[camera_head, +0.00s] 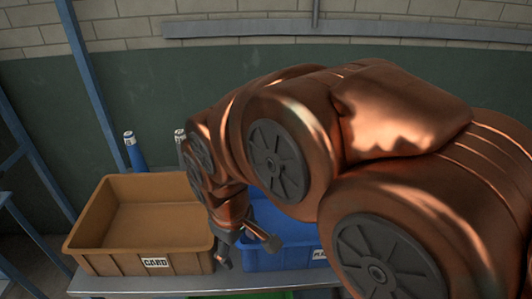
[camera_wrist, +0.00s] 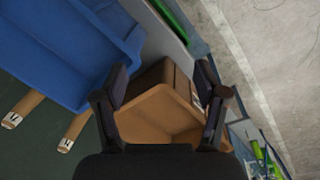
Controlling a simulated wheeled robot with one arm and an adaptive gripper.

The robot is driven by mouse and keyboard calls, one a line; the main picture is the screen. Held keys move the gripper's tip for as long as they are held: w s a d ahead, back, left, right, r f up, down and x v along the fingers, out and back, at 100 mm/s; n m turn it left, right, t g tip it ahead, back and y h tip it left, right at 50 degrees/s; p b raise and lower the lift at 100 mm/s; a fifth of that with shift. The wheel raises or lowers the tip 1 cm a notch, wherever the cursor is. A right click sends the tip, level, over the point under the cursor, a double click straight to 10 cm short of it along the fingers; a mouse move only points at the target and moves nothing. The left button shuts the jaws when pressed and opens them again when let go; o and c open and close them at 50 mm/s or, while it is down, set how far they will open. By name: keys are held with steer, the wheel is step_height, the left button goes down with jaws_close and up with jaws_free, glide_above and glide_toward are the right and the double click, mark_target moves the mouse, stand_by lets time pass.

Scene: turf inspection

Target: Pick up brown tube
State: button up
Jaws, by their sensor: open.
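Two brown tubes with pale, marked ends show at the left of the wrist view, one nearer the left edge (camera_wrist: 24,107) and one further right (camera_wrist: 76,127). They are beside the blue crate's wall, and their lower ends are hidden. I cannot make out a brown tube in the head view. My gripper (camera_wrist: 160,98) is open and empty, its fingers apart over the view of the brown crate (camera_wrist: 160,112), with the tubes off to the left. In the head view my gripper (camera_head: 246,252) hangs in front of the blue crate (camera_head: 285,257).
The brown crate marked CARD (camera_head: 104,240) stands left on a grey table (camera_head: 150,285). A blue tube (camera_head: 136,155) and a pale-topped one (camera_head: 180,136) stand behind it. A green edge (camera_head: 270,295) shows below. A blue post (camera_head: 92,85) rises at left.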

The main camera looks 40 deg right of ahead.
steer(key=w+d+f+n+t+h+b, duration=0.1)
steer(key=w+d+n+t+h+b, duration=0.55)
steer(key=w+d, duration=1.75)
steer(key=w+d+f+n+t+y, duration=0.1)
steer(key=w+d+n+t, duration=0.15)
steer(key=d+n, duration=0.45)
steer(key=w+d+f+n+t+y, duration=0.1)
steer(key=w+d+n+t, duration=0.15)
steer(key=d+n, duration=0.4)
steer(key=s+d+f+n+t+y+b, duration=0.35)
steer(key=d+n+t, duration=0.25)
steer(key=n, duration=0.6)
steer(key=shift+w+d+p, duration=0.25)
steer(key=shift+w+p, duration=0.35)
steer(key=shift+w, duration=0.6)
steer(key=shift+w+d+p, duration=0.25)
steer(key=shift+w+p, duration=0.35)
steer(key=shift+w, duration=0.6)
steer(key=shift+w+d+p, duration=0.25)
steer(key=shift+w+p, duration=0.35)
steer(key=shift+w, duration=0.6)
steer(key=shift+c, duration=0.2)
